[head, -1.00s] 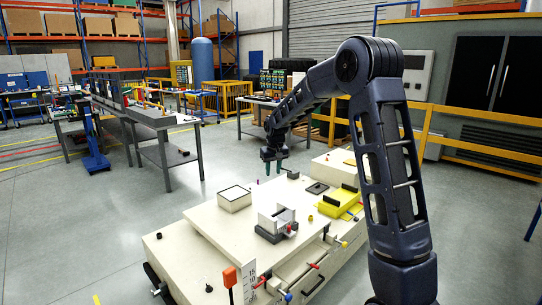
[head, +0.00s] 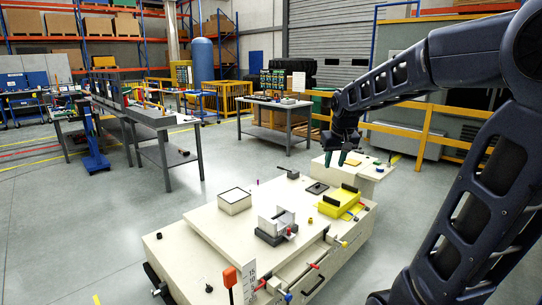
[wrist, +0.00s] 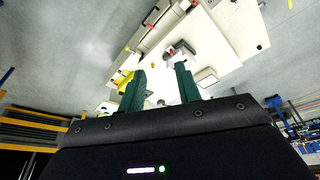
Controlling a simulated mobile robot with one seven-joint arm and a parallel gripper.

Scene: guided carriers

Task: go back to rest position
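My gripper (head: 348,158) is at the end of my dark arm in the head view, above the far right part of the cream workbench. Its two green fingers also show in the wrist view (wrist: 160,92), standing apart with nothing between them, so it is open and empty. The arm reaches in from the right edge of the head view, clear of the bench top.
The cream bench (head: 205,225) carries a white open box (head: 234,201), a grey-white vise-like block (head: 276,224) and a yellow fixture (head: 340,203). Grey tables (head: 163,125) stand at the left and back. A yellow railing (head: 425,135) runs behind my arm. Open floor lies at the left.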

